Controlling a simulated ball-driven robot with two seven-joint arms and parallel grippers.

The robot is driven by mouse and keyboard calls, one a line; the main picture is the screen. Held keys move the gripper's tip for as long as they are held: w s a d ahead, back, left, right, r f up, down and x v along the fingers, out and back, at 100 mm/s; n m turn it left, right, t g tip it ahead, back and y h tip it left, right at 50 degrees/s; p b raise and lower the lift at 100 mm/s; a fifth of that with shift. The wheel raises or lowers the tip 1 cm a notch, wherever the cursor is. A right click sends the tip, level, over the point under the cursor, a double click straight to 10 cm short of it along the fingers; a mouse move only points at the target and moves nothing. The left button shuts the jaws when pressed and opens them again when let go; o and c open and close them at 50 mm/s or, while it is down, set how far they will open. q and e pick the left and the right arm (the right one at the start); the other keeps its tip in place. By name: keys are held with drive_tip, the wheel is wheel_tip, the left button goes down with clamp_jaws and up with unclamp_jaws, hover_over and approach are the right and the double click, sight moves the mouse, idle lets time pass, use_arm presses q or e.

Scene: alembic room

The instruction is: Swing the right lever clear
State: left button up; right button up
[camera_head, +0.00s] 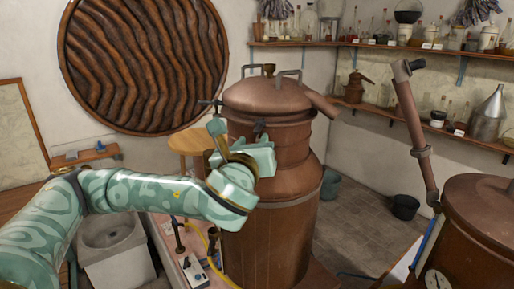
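A large copper still (285,185) with a domed lid (268,96) stands in the middle of the view. A small dark lever-like clamp (260,127) sits on the lid's rim at the front. Another dark lever-like piece (209,103) sticks out from the rim at the left. I cannot tell for sure which one is the right lever. My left gripper (248,154) is in front of the still's upper body, just below the front clamp. I cannot tell whether it touches the still, or how far apart its fingers are. My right gripper is not in view.
A second copper vessel (480,215) with an upright pipe (412,125) and a gauge stands at the right. A grey basin (108,235) and a round wooden stool (190,140) are at the left. Dark buckets (404,207) stand on the open floor behind.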

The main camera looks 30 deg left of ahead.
sight(257, 134)
use_arm(q)
drive_tip(key=x, duration=0.4)
drive_tip(key=shift+w+a+r+p, duration=0.2)
drive_tip(key=shift+w+r+p, duration=0.05)
drive_tip(key=shift+w+p, duration=0.15)
drive_tip(key=shift+w+a+f, duration=0.1)
drive_tip(key=shift+w, duration=0.25)
clamp_jaws()
